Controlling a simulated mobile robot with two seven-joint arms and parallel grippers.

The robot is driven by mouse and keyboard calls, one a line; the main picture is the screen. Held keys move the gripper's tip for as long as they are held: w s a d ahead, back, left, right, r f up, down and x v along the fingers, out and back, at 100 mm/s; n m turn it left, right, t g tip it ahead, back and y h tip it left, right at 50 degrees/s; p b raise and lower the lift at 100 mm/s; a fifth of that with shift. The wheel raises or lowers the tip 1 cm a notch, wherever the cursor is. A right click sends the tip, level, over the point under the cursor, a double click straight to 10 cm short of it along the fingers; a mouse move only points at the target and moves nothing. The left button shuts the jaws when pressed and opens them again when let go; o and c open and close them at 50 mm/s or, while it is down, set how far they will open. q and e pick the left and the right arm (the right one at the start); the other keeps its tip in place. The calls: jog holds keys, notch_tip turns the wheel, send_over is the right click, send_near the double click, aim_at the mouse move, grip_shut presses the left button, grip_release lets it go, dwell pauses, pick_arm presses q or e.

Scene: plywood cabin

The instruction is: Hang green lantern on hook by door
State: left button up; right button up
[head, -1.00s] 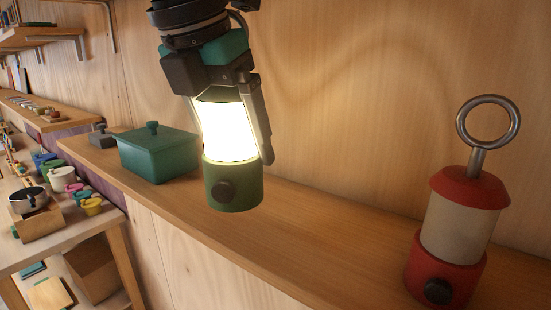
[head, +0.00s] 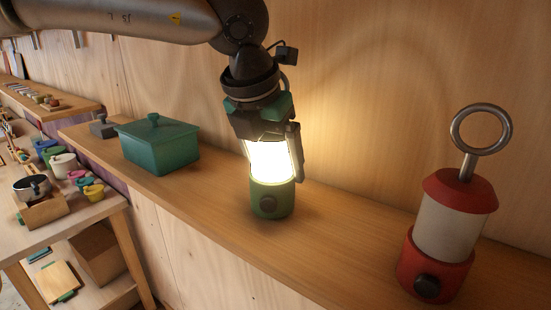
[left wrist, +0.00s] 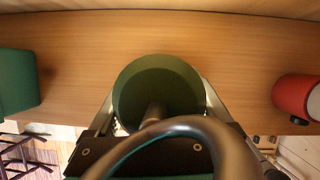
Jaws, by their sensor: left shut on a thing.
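The green lantern (head: 270,197) is lit and upright at the wooden shelf, between the teal box and the red lantern. In the head view, my left gripper (head: 272,160) is shut around its glowing body from above. In the left wrist view, the lantern's green top (left wrist: 158,95) and its metal ring (left wrist: 200,130) lie between the fingers. I cannot tell whether its base touches the shelf. My right gripper is not in view. No hook or door shows.
A red lantern (head: 447,225) with a ring stands at the right of the shelf (head: 345,233). A teal lidded box (head: 160,147) stands to the left. A lower table (head: 75,226) with pots and cups is at the far left. The plywood wall (head: 370,110) rises behind.

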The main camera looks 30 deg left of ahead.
aim_at(270, 143)
pick_arm(q)
jog(key=shift+w, duration=0.2)
jog(key=shift+f+b, duration=0.3)
jog(key=shift+b, duration=0.05)
jog(key=o, duration=1.4)
jog(key=shift+o, duration=0.2)
jog(key=shift+s+r+p, duration=0.1)
jog(key=shift+r+p, duration=0.05)
jog(key=shift+p, duration=0.6)
jog(key=b+v, duration=0.1)
jog(key=v, duration=0.3)
jog(key=shift+s+d+r+b, duration=0.1)
jog(key=shift+s+r+b, duration=0.05)
jog(key=shift+b, duration=0.2)
jog(key=v, duration=1)
jog(key=shift+s+r, duration=0.25)
